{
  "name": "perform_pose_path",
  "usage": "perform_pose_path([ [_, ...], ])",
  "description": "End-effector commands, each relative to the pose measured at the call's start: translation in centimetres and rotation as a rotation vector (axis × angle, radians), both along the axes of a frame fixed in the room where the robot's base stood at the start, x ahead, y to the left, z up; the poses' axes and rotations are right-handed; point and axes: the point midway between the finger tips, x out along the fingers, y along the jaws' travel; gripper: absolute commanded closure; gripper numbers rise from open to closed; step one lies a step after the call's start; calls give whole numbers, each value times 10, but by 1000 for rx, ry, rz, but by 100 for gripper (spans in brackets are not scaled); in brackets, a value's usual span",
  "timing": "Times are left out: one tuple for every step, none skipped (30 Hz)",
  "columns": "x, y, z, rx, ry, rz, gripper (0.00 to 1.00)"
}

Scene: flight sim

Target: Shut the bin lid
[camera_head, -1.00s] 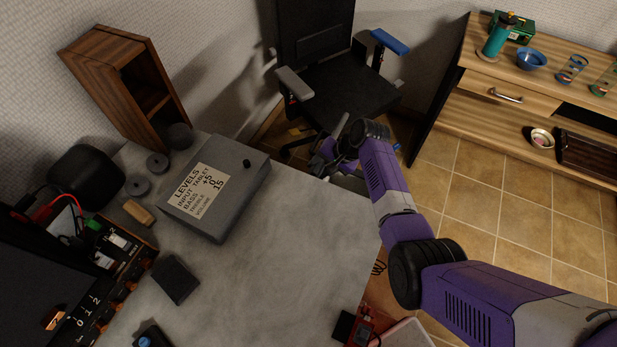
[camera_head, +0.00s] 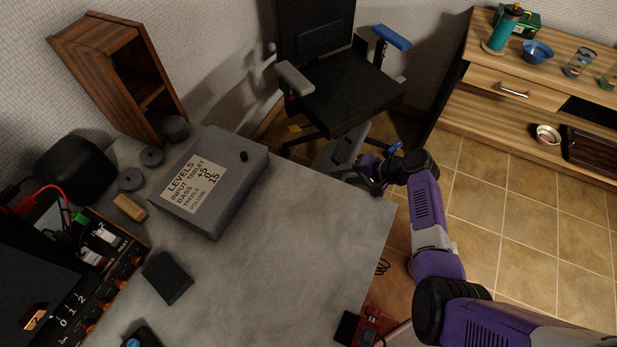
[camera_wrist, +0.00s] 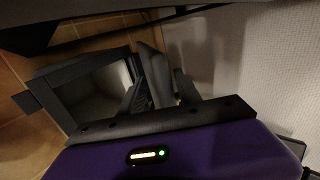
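The bin (camera_wrist: 62,88) stands on the floor in the wrist view, a dark grey box with an open top and a pale inside. Its lid (camera_wrist: 155,72) is a grey panel, raised and tilted at the right side of the opening. In the head view the raised lid (camera_head: 338,152) shows beyond the table's far edge, while most of the bin is hidden. My gripper (camera_head: 372,172) is low beside the lid, partly hidden. In the wrist view my gripper (camera_wrist: 162,95) has its dark fingers apart, with the lid's panel showing between them; whether they touch it is unclear.
The grey table (camera_head: 290,240) holds a levels box (camera_head: 215,185) and electronics. A black office chair (camera_head: 345,95) stands close behind the bin. A wooden cabinet (camera_head: 520,95) is at the right. Tiled floor (camera_head: 500,215) is clear between table and cabinet.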

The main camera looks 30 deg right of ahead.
Motion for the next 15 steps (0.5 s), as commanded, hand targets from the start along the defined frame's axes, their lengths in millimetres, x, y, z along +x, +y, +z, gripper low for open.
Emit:
perform_pose_path([
  [-11,-4,-15,-5,14,-3,60],
  [-13,-5,-17,-3,13,-3,60],
  [-16,-6,-22,4,9,-4,60],
  [-19,-8,-26,8,4,-7,60],
  [-21,-10,-30,13,-3,-8,60],
  [-25,-13,-35,22,-14,-12,60],
  [-27,-15,-38,29,-24,-13,60],
  [-29,-17,-42,34,-32,-13,60],
  [-32,-19,-46,44,-45,-14,60],
  [-34,-20,-49,49,-53,-14,60],
  [-36,-22,-52,55,-64,-14,60],
  [-39,-24,-56,64,-76,-15,60],
  [-41,-25,-58,70,-83,-15,60],
  [-43,-26,-60,75,-90,-13,60],
  [-46,-27,-62,82,-98,-11,60],
])
